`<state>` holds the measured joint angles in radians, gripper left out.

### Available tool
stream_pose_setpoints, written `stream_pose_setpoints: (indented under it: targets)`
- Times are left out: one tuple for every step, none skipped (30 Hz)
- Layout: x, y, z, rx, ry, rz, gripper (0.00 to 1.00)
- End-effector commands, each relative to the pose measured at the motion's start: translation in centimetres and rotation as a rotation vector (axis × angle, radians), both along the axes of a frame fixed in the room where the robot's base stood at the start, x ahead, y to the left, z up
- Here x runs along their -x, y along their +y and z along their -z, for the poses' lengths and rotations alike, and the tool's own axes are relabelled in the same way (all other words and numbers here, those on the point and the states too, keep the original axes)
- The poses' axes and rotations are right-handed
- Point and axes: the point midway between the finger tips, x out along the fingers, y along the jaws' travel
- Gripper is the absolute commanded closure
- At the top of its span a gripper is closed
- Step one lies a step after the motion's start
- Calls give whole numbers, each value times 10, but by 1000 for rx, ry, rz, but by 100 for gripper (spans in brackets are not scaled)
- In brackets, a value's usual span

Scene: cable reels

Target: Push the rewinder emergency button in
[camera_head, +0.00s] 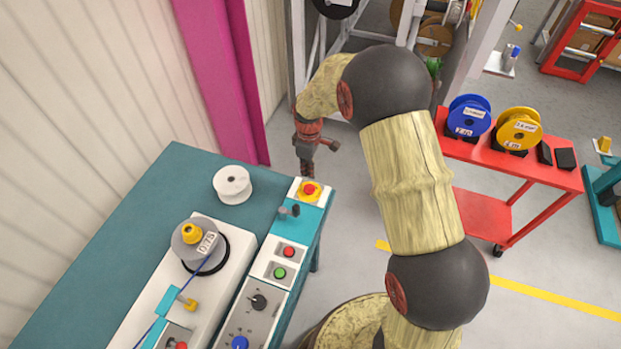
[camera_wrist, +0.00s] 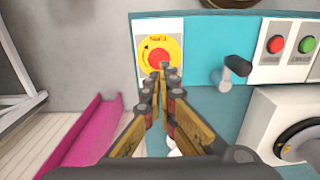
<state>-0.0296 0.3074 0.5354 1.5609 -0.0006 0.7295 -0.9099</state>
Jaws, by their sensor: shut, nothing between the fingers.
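The emergency button (camera_head: 309,189) is a red cap on a yellow round base, on a white plate at the far end of the rewinder's control panel. In the wrist view the red button (camera_wrist: 158,58) sits upper middle, with arrow marks on its yellow ring. My gripper (camera_wrist: 160,72) is shut and empty. Its fingertips overlap the lower edge of the button in the wrist view; whether they touch it I cannot tell. In the head view my gripper (camera_head: 306,170) hangs just above and beyond the button.
A dark-knobbed lever (camera_head: 289,211) stands beside the button plate. Red (camera_head: 289,251) and green (camera_head: 279,272) buttons follow along the panel. A white spool (camera_head: 232,184) stands on the teal table (camera_head: 170,190). A magenta post (camera_head: 222,75) rises behind. A red cart (camera_head: 540,170) holds reels at right.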

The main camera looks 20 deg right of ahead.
Motion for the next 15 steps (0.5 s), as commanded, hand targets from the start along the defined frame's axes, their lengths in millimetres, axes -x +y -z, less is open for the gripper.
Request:
stream_pose_setpoints:
  targets:
    - [-1,0,-13,0,-3,0,100]
    - [-1,0,-19,0,-4,-1,100]
    - [-1,0,-26,0,-3,-1,100]
    - [-1,0,-32,0,-4,-1,100]
    - [-1,0,-37,-1,-4,0,100]
    - [-1,0,-42,-1,-4,0,100]
    - [-1,0,-46,0,-4,-1,100]
    - [-1,0,-49,0,-3,-1,100]
    - [-1,0,-53,0,-3,-1,100]
    - [-1,0,-55,0,-3,-1,100]
    - [-1,0,-56,0,-3,-1,100]
    - [-1,0,-58,0,-2,-1,100]
    - [-1,0,-59,0,-1,-1,100]
    - [-1,0,-60,0,-1,-1,100]
    - [-1,0,-61,0,-1,-1,100]
